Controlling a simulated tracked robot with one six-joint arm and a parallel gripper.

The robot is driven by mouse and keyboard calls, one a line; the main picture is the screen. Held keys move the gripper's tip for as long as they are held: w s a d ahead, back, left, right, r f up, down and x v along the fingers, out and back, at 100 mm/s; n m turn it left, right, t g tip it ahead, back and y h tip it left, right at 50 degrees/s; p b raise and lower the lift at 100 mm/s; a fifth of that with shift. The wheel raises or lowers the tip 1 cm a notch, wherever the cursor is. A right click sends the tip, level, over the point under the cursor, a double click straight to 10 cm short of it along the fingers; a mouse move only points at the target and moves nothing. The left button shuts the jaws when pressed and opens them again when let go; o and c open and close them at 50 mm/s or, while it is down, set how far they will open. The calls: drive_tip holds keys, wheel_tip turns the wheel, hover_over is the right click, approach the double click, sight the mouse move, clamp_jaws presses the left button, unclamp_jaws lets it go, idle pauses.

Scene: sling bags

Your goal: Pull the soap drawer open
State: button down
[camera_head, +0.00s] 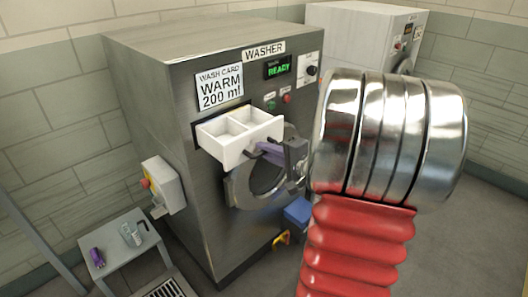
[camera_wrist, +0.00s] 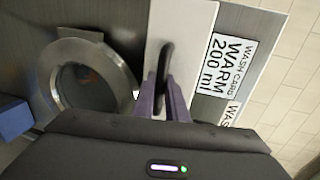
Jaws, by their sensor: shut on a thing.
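The white soap drawer (camera_head: 228,148) stands pulled out from the front of the grey washer (camera_head: 150,85), and its two open compartments show from above. My gripper (camera_head: 264,148) is at the drawer's front face, with its purple fingers shut on the drawer's handle. In the wrist view the fingers (camera_wrist: 164,100) close around the dark handle (camera_wrist: 165,62) on the white drawer front (camera_wrist: 182,35). Most of the handle is hidden by the fingers in the head view.
The round washer door (camera_head: 262,185) is below the drawer, partly behind my arm. A wash card reading WARM 200 ml (camera_head: 219,87) is above it. A small table (camera_head: 122,250) with a purple item and a clear cup stands at lower left. A blue box (camera_head: 298,212) is low at right.

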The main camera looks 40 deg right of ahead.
drive_tip(key=shift+f, duration=0.3)
drive_tip(key=c, duration=2)
unclamp_jaws()
drive_tip(key=shift+c, duration=0.2)
drive_tip(key=shift+r, duration=0.1)
drive_tip(key=shift+s+r, duration=0.1)
drive_tip(key=s+r, duration=0.2)
drive_tip(key=s, duration=1.1)
drive_tip(key=shift+s+d+r, duration=0.15)
drive_tip(key=shift+r, duration=0.05)
